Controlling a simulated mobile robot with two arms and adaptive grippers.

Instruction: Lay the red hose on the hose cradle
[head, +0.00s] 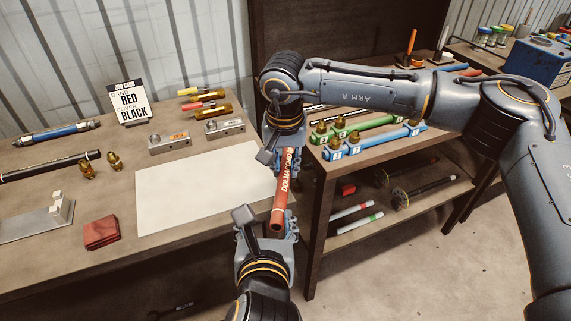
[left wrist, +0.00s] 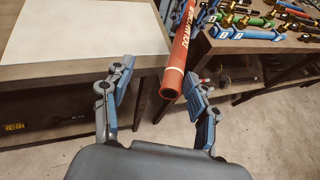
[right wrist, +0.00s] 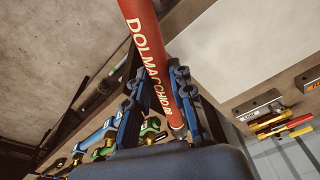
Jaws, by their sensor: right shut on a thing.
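The red hose (head: 281,200), with white lettering, hangs tilted in the air off the right edge of the left table. My right gripper (head: 284,145) is shut on its upper part; the hose also shows between the fingers in the right wrist view (right wrist: 143,35). My left gripper (head: 266,222) is open below, its fingers around the hose's lower open end. In the left wrist view that end (left wrist: 172,84) lies between the spread fingertips, nearer the right one, with no clear contact. I cannot tell which fixture is the hose cradle.
The left table holds a white sheet (head: 200,190), a red cloth (head: 101,232), grey metal blocks (head: 168,143), a blue hose (head: 55,134), a black hose (head: 42,167) and brass fittings (head: 114,161). The right table holds green and blue racks (head: 375,141). A gap separates the tables.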

